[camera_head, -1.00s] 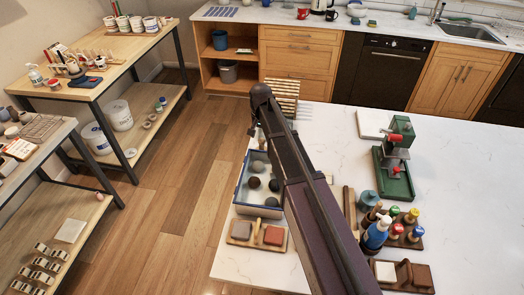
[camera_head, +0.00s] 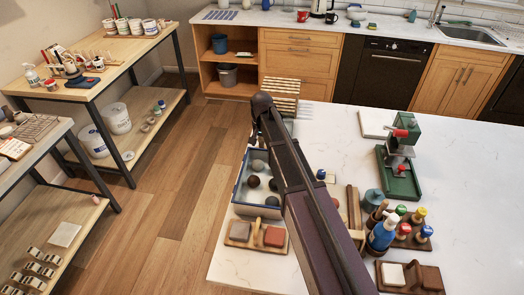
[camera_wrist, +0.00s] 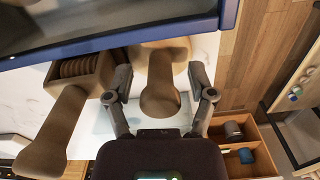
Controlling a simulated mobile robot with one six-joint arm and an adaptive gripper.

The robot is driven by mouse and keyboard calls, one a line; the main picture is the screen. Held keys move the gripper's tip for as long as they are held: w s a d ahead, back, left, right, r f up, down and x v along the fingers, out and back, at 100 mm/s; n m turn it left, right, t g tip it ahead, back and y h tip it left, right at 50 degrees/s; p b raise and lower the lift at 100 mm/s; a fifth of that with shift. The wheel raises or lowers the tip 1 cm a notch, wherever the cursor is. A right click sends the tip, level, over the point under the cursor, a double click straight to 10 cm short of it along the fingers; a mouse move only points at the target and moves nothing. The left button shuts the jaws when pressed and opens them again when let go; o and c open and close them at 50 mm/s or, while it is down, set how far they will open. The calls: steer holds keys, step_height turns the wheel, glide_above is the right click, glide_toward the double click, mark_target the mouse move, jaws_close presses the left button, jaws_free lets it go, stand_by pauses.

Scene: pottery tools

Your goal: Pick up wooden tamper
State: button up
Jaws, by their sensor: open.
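In the wrist view my gripper (camera_wrist: 160,74) is open, with one finger on each side of a tan, round-ended wooden piece that looks like the wooden tamper (camera_wrist: 161,98). In the head view my arm covers the middle of the counter, and neither my fingers nor the tamper can be made out.
The blue-rimmed tray (camera_wrist: 120,37) is close above the fingers. Stamps (camera_head: 410,230) and a green press (camera_head: 398,178) stand right of my arm; the right counter is clear.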

mark_target(261, 138)
stand_by(0.4)
jaws_close()
steer(key=shift+r, duration=0.1)
step_height(261, 138, up, 10)
steer(key=p, duration=1)
stand_by(0.9)
steer(key=shift+r+p, duration=0.7)
steer(key=shift+p, duration=0.1)
